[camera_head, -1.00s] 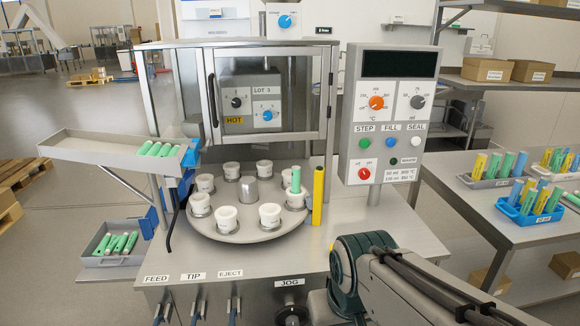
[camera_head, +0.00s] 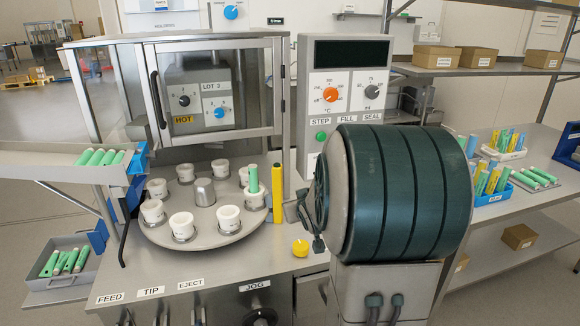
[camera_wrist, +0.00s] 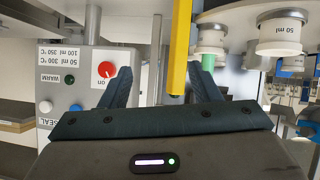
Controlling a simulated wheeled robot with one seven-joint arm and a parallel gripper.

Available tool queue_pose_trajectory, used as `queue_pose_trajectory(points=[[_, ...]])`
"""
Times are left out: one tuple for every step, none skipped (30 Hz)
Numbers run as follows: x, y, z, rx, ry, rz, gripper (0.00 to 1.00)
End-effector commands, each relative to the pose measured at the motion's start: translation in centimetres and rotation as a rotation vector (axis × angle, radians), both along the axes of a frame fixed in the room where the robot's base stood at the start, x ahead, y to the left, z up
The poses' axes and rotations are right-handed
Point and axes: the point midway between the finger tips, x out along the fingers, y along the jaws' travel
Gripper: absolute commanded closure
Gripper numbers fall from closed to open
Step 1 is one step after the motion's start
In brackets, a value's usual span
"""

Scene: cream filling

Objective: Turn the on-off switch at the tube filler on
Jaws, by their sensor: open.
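The on-off switch is a red round knob (camera_wrist: 106,69) on the grey control panel (camera_wrist: 85,95) of the tube filler. The panel looks inverted in the wrist view, and "on" is printed beside the knob. My gripper (camera_wrist: 159,82) is open and empty, with its two dark fingers apart. The knob shows just left of the left fingertip, outside the gap between the fingers. I cannot tell the distance to it. In the head view my large dark green arm joint covers the knob and the panel's lower part; the panel's upper part (camera_head: 348,62) shows.
A yellow post (camera_head: 277,194) stands beside the round carousel (camera_head: 213,232) with its white cups. It also shows in the wrist view (camera_wrist: 178,50), close to the right finger. A yellow knob (camera_head: 299,247) is on the tabletop. Side table (camera_head: 510,232) stands at right.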

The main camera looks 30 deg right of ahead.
Motion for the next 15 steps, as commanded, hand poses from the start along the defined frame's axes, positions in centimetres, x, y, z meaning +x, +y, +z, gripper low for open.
queue_pose_trajectory(points=[[0.6, -2.5, -0.6, 0.001, -0.054, -0.004, 0.43], [0.9, -3.6, -0.7, 0.001, -0.094, -0.001, 0.43], [1.3, -5.1, -0.8, -0.001, -0.145, 0.006, 0.43], [1.5, -6.2, -0.8, 0.0, -0.185, 0.01, 0.43], [1.5, -7.2, -0.9, 0.001, -0.223, 0.015, 0.43], [1.5, -8.4, -1.0, 0.004, -0.272, 0.022, 0.43], [1.5, -9.3, -1.0, 0.004, -0.308, 0.028, 0.43], [1.4, -10.1, -1.1, 0.008, -0.341, 0.032, 0.43], [1.2, -11.0, -1.1, 0.011, -0.384, 0.037, 0.43], [1.0, -11.7, -1.0, 0.012, -0.413, 0.04, 0.43], [0.8, -12.2, -1.0, 0.014, -0.44, 0.044, 0.43], [0.5, -12.8, -1.0, 0.016, -0.472, 0.05, 0.43], [0.3, -13.2, -0.9, 0.018, -0.492, 0.052, 0.43], [0.2, -13.5, -0.9, 0.02, -0.509, 0.054, 0.43], [0.0, -13.8, -0.9, 0.021, -0.528, 0.057, 0.43]])
